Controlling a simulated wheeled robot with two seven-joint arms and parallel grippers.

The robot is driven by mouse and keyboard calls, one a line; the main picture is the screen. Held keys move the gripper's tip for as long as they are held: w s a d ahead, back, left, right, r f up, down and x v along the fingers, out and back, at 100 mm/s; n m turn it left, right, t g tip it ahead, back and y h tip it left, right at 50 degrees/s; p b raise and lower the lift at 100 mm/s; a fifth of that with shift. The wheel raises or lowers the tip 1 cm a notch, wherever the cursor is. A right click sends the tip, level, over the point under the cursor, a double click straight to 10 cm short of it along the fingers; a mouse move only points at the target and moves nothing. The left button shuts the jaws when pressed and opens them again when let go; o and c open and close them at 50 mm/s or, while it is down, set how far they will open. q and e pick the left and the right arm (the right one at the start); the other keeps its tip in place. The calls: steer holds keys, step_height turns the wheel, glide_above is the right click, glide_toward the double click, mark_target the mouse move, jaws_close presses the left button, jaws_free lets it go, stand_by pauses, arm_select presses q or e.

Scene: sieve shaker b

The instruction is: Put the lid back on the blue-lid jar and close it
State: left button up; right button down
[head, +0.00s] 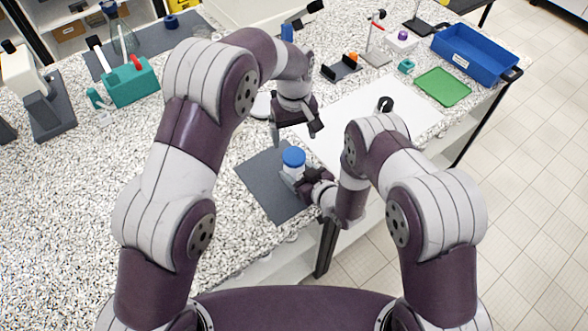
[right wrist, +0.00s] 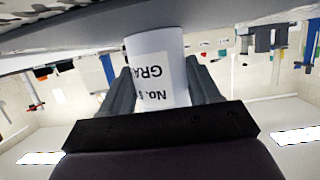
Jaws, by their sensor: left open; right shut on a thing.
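My right gripper (head: 303,181) is shut on the jar's side from the right. In the right wrist view the jar (right wrist: 158,62) sits between the fingers, with an upside-down printed label; its lid is out of sight there. My left gripper (head: 296,131) is open and empty, fingers pointing down, above and just behind the lid, apart from it.
A white sheet (head: 335,115) lies right of the mat. A round white dish (head: 261,106) is partly behind my left gripper. Farther back are a black holder (head: 342,69), a green tray (head: 443,87) and a blue bin (head: 475,55). The speckled counter at left (head: 90,190) is clear.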

mark_target(294, 155)
arm_select(q)
steer(key=n, duration=2.6)
step_height(294, 155, down, 8)
